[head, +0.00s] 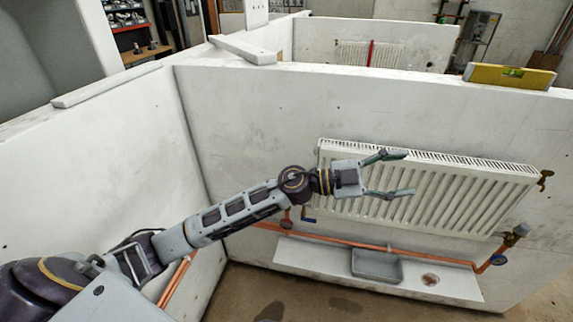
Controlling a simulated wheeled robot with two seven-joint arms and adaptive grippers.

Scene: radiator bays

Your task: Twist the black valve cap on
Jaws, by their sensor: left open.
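My left gripper (407,173) is open and empty, its two fingers spread in front of the white radiator (465,200). The radiator hangs on the white wall panel. At its lower right corner is a valve (514,236) with a darker end; I cannot tell whether that end is a cap. I cannot clearly make out a loose black valve cap. My left gripper is up and to the left of that valve, well apart from it. My right gripper is not in view.
A white ledge (310,258) below the radiator holds a grey tray (376,265) and a small round coppery item (430,279). A copper pipe (345,242) runs above the ledge. A yellow spirit level (510,76) lies on the wall top. The left wall limits room beside my arm.

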